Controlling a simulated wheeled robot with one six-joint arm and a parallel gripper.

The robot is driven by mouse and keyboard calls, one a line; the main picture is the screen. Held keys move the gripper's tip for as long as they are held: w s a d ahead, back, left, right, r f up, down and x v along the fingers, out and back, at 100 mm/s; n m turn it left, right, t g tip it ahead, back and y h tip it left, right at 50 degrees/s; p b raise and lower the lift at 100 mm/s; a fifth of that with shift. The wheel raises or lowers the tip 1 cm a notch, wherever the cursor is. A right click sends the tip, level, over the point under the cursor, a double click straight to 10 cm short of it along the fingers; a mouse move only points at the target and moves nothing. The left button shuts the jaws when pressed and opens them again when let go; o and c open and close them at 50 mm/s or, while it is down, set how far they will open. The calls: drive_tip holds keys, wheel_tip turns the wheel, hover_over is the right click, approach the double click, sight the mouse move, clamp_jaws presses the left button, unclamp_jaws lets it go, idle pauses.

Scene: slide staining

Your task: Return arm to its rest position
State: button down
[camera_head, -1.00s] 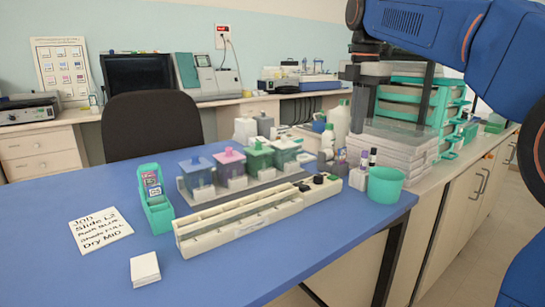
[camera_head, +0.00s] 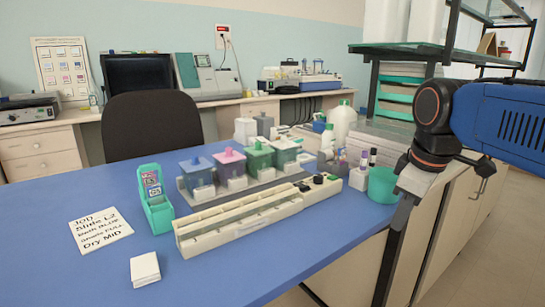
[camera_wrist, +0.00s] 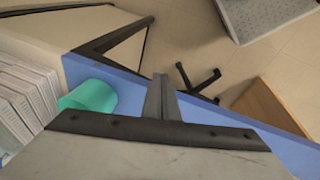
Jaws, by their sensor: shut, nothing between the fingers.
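My gripper (camera_head: 400,222) hangs pointing down beside the table's right edge, just right of the teal cup (camera_head: 383,185). In the head view it overlaps the cup's right side; I see no contact. In the wrist view my gripper (camera_wrist: 160,80) shows its fingers together, with nothing between them, and the teal cup (camera_wrist: 90,97) is to their left. My blue arm comes in from the right of the head view. The fingertips are hard to make out there against the dark table leg.
The blue table (camera_head: 290,262) holds a long cream slide rack (camera_head: 240,222), staining jars (camera_head: 230,168), a green slide box (camera_head: 155,205) and a handwritten note (camera_head: 100,230). Shelving (camera_head: 410,50) stands behind my arm. Open floor (camera_head: 480,250) lies at the right.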

drive_tip(key=s+d+f+m+t, duration=0.1)
drive_tip(key=s+d+f+m, duration=0.1)
drive_tip(key=s+f+m, duration=0.7)
wheel_tip(320, 180, down, 7)
drive_tip(key=shift+s+f+t, duration=0.15)
drive_tip(key=shift+s+t, duration=0.25)
drive_tip(key=shift+s, duration=0.85)
